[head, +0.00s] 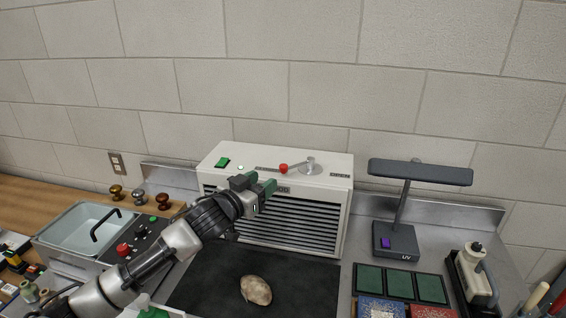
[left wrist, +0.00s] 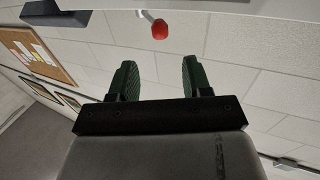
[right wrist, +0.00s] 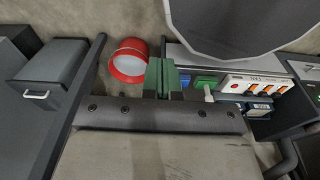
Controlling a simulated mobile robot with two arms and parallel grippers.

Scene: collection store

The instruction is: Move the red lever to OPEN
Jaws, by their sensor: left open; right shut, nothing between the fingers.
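The red lever (head: 283,168) sits on top of a white slatted unit (head: 324,166). Its red knob points left from a silver pivot (head: 310,166), and the OPEN label (head: 340,175) is at the right end of the top. My left gripper (head: 264,188) is open at the unit's front upper edge, left of and nearer than the knob. In the left wrist view the red knob (left wrist: 160,30) shows beyond the open, empty fingers (left wrist: 158,72), lined up with the gap and apart from them. My right gripper (right wrist: 160,76) is shut and empty, away from the lever.
A green switch (head: 222,162) is on the unit's top left. A UV lamp (head: 398,240) stands to the right. A brownish stone (head: 256,290) lies on the dark mat below. A sink (head: 88,230) is at the left. The right wrist view shows a red cylinder (right wrist: 128,62).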

